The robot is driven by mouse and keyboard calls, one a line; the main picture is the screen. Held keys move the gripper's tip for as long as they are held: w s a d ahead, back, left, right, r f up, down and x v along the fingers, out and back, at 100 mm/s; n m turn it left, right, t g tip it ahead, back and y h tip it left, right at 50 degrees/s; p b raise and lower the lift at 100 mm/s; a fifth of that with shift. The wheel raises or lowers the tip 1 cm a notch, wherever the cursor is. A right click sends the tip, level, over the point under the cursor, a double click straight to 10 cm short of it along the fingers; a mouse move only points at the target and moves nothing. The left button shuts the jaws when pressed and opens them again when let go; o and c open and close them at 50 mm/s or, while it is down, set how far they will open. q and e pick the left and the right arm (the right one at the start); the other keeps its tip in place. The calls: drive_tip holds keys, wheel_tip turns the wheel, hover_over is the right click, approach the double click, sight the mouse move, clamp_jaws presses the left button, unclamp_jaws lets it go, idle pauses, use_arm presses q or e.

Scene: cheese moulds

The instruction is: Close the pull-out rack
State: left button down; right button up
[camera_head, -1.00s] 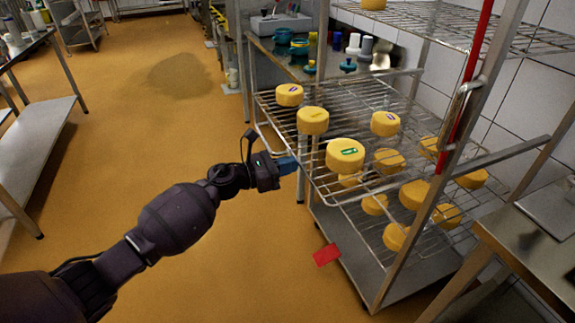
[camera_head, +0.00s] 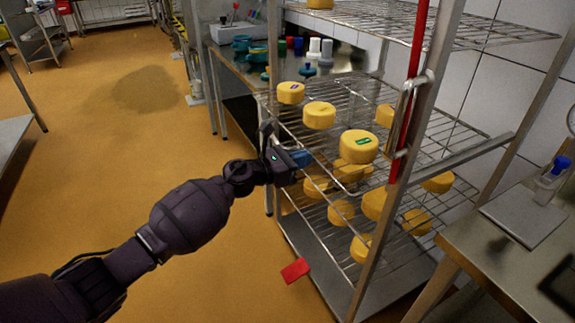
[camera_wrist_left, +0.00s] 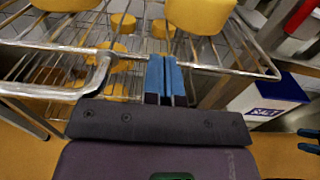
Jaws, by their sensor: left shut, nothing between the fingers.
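The pull-out rack (camera_head: 335,108) is a wire shelf with several yellow cheeses on it. It sits in a metal frame, and its front edge seems to stand slightly out past the near post (camera_head: 372,245). In the left wrist view its rounded front wire (camera_wrist_left: 92,84) shows beside the fingers. My left gripper (camera_head: 300,158) is at this front edge, fingers shut and empty. Its blue fingers (camera_wrist_left: 166,80) point at the wires; whether they touch them I cannot tell.
Lower shelves hold more yellow cheeses (camera_head: 341,212). A red card (camera_head: 295,270) lies on the floor by the frame. A metal table (camera_head: 510,262) stands at the right. A salt box (camera_wrist_left: 275,98) shows in the left wrist view. The floor at left is open.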

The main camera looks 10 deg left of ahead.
sight(337, 147)
use_arm(q)
drive_tip(key=b+x, duration=0.1)
drive_tip(key=x, duration=0.5)
drive_tip(key=b+x, duration=0.1)
drive_tip(key=x, duration=0.3)
drive_tip(key=shift+w+d+f+b, duration=0.1)
drive_tip(key=shift+f+b, duration=0.15)
drive_tip(key=shift+b, duration=0.05)
drive_tip(key=shift+w+d+r, duration=0.15)
drive_tip(key=shift+w+d, duration=0.15)
drive_tip(key=shift+d, duration=0.1)
drive_tip(key=shift+r, duration=0.3)
use_arm(e)
drive_tip(key=f, duration=0.3)
drive_tip(key=shift+s+a+f+g, duration=0.1)
drive_tip(key=shift+s+a+g, duration=0.05)
drive_tip(key=shift+s+g, duration=0.2)
use_arm(q)
drive_tip(key=shift+r, duration=0.1)
drive_tip(key=shift+a, duration=0.1)
use_arm(e)
drive_tip(key=shift+s, duration=0.1)
